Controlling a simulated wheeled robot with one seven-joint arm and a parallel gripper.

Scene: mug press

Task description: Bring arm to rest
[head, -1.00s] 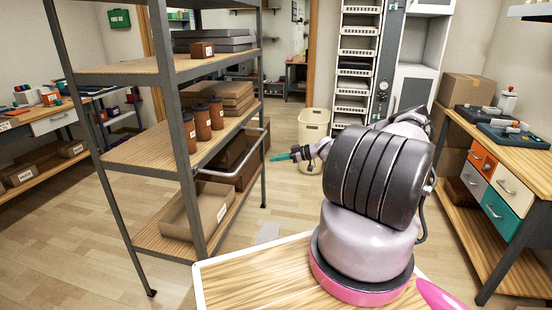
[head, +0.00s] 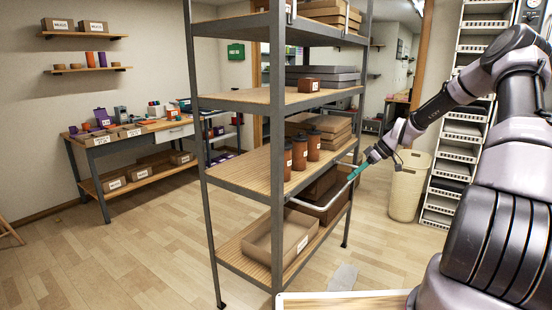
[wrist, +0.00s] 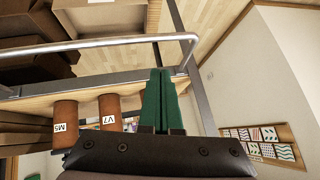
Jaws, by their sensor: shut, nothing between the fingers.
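My gripper (head: 357,172) is shut and empty, with teal fingers pointing down and left at the shelf's right side. In the head view its tips are close to the metal rail on the shelf; I cannot tell whether they touch it. The wrist view shows the two green fingers (wrist: 159,100) pressed together, in front of the shelf's rail (wrist: 95,43). My arm reaches in from the right edge of the head view, bent at the elbow.
The metal shelf unit (head: 240,172) holds several brown cups (head: 299,152), cardboard boxes and an open tray (head: 283,238). A beige bin (head: 406,190) stands behind my gripper. A workbench (head: 160,127) stands at the left. The floor (head: 120,255) left of the shelf is clear.

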